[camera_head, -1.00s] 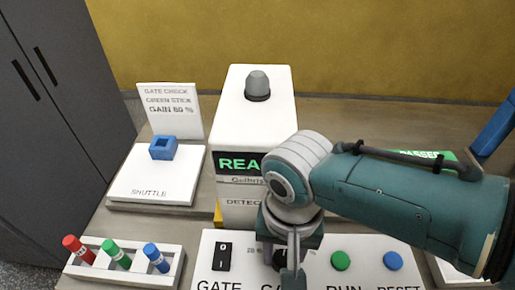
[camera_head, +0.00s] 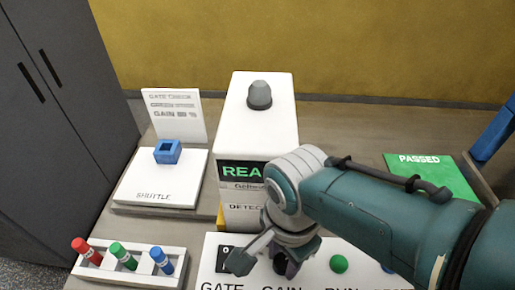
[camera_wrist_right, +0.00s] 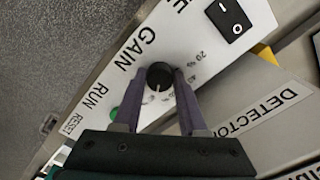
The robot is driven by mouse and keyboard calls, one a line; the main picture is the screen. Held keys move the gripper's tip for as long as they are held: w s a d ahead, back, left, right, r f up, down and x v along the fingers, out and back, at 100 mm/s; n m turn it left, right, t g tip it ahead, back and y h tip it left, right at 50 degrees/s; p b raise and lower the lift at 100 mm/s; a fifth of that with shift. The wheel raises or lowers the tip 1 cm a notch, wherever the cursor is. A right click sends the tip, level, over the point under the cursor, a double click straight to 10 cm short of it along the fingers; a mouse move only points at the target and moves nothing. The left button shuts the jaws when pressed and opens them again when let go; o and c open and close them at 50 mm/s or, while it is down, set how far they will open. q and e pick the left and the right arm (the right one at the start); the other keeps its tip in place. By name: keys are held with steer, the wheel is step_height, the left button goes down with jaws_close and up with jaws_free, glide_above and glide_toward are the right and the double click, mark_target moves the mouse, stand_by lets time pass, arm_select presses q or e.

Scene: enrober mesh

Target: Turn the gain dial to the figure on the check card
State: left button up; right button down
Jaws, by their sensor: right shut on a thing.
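The black gain dial (camera_head: 285,264) sits on the white control panel (camera_head: 212,282), partly hidden by my right gripper (camera_head: 262,262). In the right wrist view, the fingers of my right gripper (camera_wrist_right: 158,82) are shut on the dial (camera_wrist_right: 159,74), one on each side. A small white mark shows on the dial's palm-side edge. Printed figures beside it include 20 and 40; others are hidden or blurred. The white check card (camera_head: 174,115) stands at back left; its gain line is blurred now but read 80 % earlier. My left gripper is not in view.
The gate switch (camera_wrist_right: 229,18) is beside the dial, and the green run button (camera_head: 339,264) on its other side. The detector (camera_head: 257,115) stands behind. A shuttle plate (camera_head: 135,192), a rack of coloured sticks (camera_head: 118,272) and a green PASSED plate (camera_head: 415,165) surround it.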

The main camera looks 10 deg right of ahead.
mark_target(283, 260)
stand_by(0.4)
steer(key=shift+c, duration=2.3)
jaws_free()
steer(key=shift+r, duration=0.1)
step_height(283, 260, up, 9)
steer(key=p, duration=0.6)
steer(key=shift+f, duration=0.2)
steer(key=shift+d+r, duration=0.1)
steer(key=shift+r, duration=0.5)
